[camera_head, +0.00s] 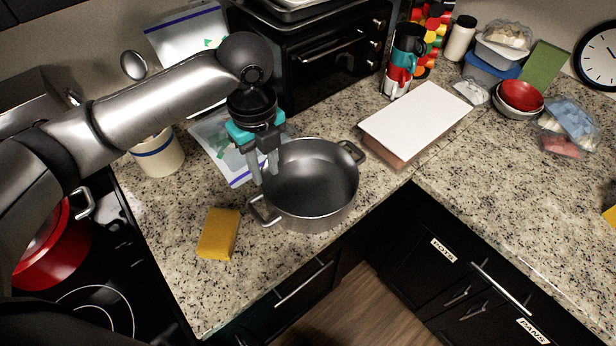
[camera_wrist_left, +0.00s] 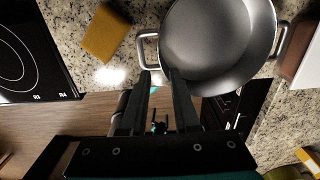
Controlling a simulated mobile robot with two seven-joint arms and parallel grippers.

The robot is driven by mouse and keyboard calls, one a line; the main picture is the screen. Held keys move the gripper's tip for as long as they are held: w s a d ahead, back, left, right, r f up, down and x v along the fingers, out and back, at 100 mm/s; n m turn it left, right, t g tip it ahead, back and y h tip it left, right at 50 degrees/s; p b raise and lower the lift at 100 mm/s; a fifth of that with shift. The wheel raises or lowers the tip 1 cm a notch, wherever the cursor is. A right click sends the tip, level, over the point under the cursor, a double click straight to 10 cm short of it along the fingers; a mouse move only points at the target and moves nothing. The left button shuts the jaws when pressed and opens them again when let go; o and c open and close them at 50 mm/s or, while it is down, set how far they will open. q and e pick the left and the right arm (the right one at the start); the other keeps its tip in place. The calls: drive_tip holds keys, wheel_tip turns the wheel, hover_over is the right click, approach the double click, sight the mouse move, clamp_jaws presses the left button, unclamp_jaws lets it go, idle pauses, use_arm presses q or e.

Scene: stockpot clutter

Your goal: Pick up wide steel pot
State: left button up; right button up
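The wide steel pot (camera_head: 315,187) stands upright and empty on the granite counter. Its two loop handles point to the front left (camera_head: 262,212) and back right (camera_head: 351,151). My left gripper (camera_head: 265,172) points down at the pot's left rim, with its two fingers apart. In the left wrist view, the fingertips (camera_wrist_left: 162,74) show a gap between them, close to the pot (camera_wrist_left: 215,45) rim and the near handle (camera_wrist_left: 147,50). I cannot tell whether they touch the pot. My right gripper is not in view.
A yellow sponge (camera_head: 219,234) lies left of the pot. A white-topped board (camera_head: 414,122) lies to its right. A utensil crock (camera_head: 158,154) and a plastic bag (camera_head: 222,150) are behind left. A red pot (camera_head: 52,250) sits on the stove. The counter's front edge is close.

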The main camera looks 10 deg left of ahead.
sight(271, 202)
use_arm(q)
wheel_tip(271, 202, down, 8)
drive_tip(key=shift+s+f+b, duration=0.15)
drive_tip(key=shift+f+b, duration=0.05)
drive_tip(key=shift+b, duration=0.15)
drive_tip(key=shift+w+f, duration=0.2)
drive_tip(key=shift+f, duration=2.8)
clamp_jaws()
drive_tip(key=shift+s+a, duration=0.1)
